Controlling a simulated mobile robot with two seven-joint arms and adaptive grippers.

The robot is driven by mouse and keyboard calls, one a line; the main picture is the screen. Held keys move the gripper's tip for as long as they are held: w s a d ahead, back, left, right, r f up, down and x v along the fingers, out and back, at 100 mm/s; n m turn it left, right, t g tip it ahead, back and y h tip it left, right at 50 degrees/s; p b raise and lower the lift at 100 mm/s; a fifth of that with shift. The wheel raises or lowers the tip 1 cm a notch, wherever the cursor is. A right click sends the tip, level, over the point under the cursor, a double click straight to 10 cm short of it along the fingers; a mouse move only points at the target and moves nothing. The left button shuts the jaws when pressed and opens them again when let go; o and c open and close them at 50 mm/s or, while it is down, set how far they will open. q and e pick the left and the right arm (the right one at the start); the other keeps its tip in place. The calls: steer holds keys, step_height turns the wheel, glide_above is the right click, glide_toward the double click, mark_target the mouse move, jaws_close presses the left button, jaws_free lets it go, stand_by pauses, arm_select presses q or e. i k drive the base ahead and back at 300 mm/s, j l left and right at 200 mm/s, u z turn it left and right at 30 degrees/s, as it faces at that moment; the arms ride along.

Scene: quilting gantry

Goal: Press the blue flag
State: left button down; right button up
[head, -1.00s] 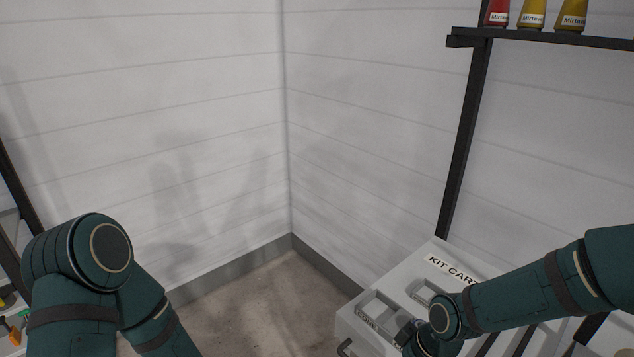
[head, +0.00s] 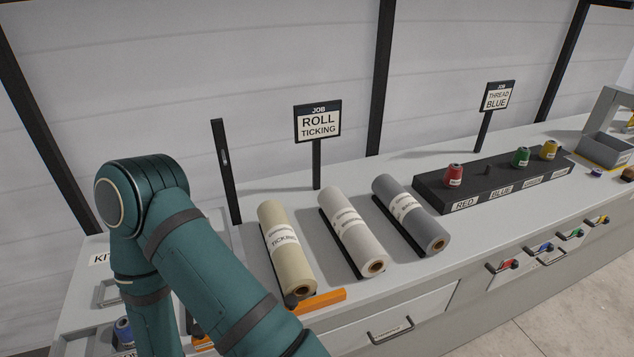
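The blue flag (head: 544,248) is a small coloured tab on the front face of the bench at the right. It sits between a red flag (head: 503,266) on its left and a green flag (head: 571,235) on its right, with a yellow flag (head: 600,220) further right. Nothing covers the blue flag. One of my teal arms fills the lower left, its elbow raised, far from the flags. Neither gripper shows in the head view.
The bench carries several fabric rolls (head: 346,232), a black thread rack (head: 435,192) with red, green and yellow spools and an empty peg, job signs (head: 318,123), and an orange block (head: 320,301). A kit cart (head: 85,275) with a blue spool (head: 124,330) stands left. Floor shows lower right.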

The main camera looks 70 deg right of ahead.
mark_target(548, 247)
steer(key=z, duration=3.85)
steer(key=i+l, duration=0.2)
steer(key=i, duration=0.35)
steer(key=i+l+z, duration=0.1)
steer(key=i, duration=0.45)
steer(key=i+l, duration=0.3)
steer(key=i, duration=0.25)
